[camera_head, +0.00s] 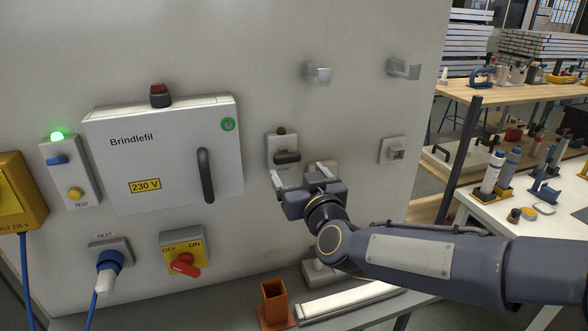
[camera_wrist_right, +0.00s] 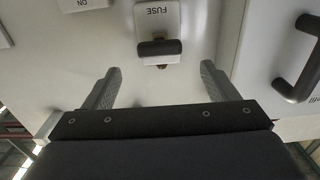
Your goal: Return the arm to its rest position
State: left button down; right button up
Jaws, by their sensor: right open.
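My right gripper (camera_head: 304,178) is open and empty in front of the upright panel, just below the fuse holder (camera_head: 284,150) with its dark handle. In the right wrist view its two fingers (camera_wrist_right: 158,85) stand wide apart. The fuse holder (camera_wrist_right: 159,40) shows ahead of them, with the handle beyond the fingertips and not between them. My right arm (camera_head: 420,258) reaches in from the right edge of the head view. My left gripper is not in view.
A closed Brindlefil box (camera_head: 165,150) with a dark handle is left of the gripper. A red rotary switch (camera_head: 184,264) and blue inlet plug (camera_head: 109,268) sit below. An orange holder (camera_head: 273,303) and a white bar (camera_head: 345,301) lie on the ledge. Workbenches stand at right.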

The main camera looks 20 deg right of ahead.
jog(key=shift+s, duration=0.2)
dwell(0.3)
jog(key=s+d+f+m+g+y, duration=0.1)
jog(key=s+f+g, duration=0.5)
jog(key=s, duration=0.8)
jog(key=s+d+f+m+g+y, duration=0.1)
jog(key=s+d+f+g+y, duration=0.1)
jog(key=s+f+g, duration=0.4)
jog(key=s+f, duration=0.5)
jog(key=s, duration=0.4)
